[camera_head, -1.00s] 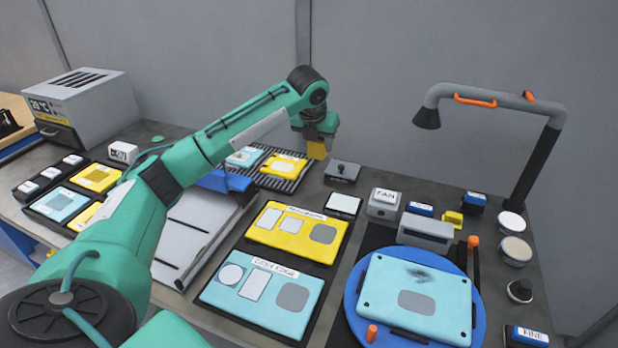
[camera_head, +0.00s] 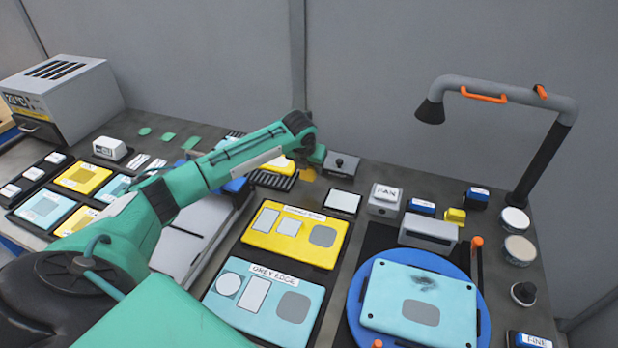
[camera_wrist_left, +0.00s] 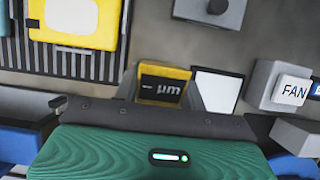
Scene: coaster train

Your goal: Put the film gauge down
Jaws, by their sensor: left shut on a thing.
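The film gauge (camera_wrist_left: 163,85) is a small yellow block with a dark "µm" display. In the wrist view it sits between the two fingers of my left gripper (camera_wrist_left: 170,92), which is shut on it. In the head view the gauge (camera_head: 308,174) shows as a small yellow piece under my left gripper (camera_head: 309,168), low over the bench near the ribbed dark rack. I cannot tell whether it touches the bench. My right gripper is not in view.
A white-topped pad (camera_head: 343,201) and a grey box with a knob (camera_head: 342,164) stand just right of the gauge. The ribbed rack (camera_head: 272,181) with a yellow panel is to its left. The FAN block (camera_head: 384,200) is farther right.

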